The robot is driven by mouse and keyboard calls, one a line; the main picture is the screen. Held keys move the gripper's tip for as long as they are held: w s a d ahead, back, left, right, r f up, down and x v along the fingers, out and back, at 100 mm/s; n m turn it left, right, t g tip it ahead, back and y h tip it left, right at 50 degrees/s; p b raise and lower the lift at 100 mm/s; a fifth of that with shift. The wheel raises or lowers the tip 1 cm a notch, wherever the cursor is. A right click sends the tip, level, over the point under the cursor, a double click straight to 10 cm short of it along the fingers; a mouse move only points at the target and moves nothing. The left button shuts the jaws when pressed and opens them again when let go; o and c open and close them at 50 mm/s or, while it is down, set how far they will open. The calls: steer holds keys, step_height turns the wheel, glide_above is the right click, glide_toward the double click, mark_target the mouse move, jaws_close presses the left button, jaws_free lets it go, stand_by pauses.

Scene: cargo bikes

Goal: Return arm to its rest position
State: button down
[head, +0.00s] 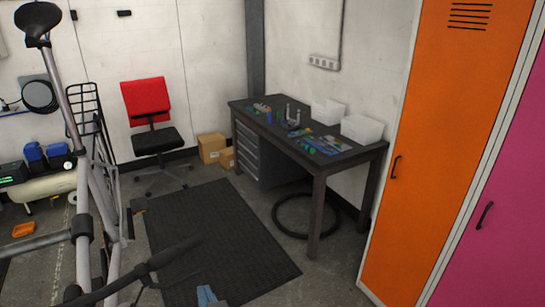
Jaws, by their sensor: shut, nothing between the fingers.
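My gripper does not show in the head view, and I cannot make out any part of my arm there. The task names no other object. A grey bike frame (86,180) with a dark saddle (37,20) stands close at the left. A dark bar with a grip (175,251) reaches right from the bottom left, over the mat.
A dark workbench (350,158) with tools and white boxes stands at the back right. Orange (440,130) and pink (510,220) lockers fill the right side. A red chair (147,100) and cardboard boxes (212,148) stand behind a dark floor mat (220,235). A blue item (206,296) shows at the bottom edge.

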steer(key=w+d+r+t+h+b, duration=0.15)
steer(key=d+r+t, duration=0.25)
steer(key=r, duration=0.7)
steer(key=w+d+r+t+h+b, duration=0.15)
steer(key=d+r+t, duration=0.25)
steer(key=r, duration=0.8)
steer(key=s+d+r+m+t+h+b, duration=0.1)
steer(key=s+d+r+t+h, duration=0.1)
steer(key=s+r, duration=0.4)
steer(key=s+d+r+m+t+h+b, duration=0.1)
steer(key=s+d+r+m+t+b, duration=0.1)
steer(key=s+d+r+t, duration=0.2)
step_height(320, 180, up, 8)
steer(key=s+t, duration=0.1)
steer(key=s, duration=0.2)
steer(key=shift+d+r+t+h+b, duration=0.2)
steer(key=shift+d+t+h+b, duration=0.1)
steer(key=shift+h, duration=0.1)
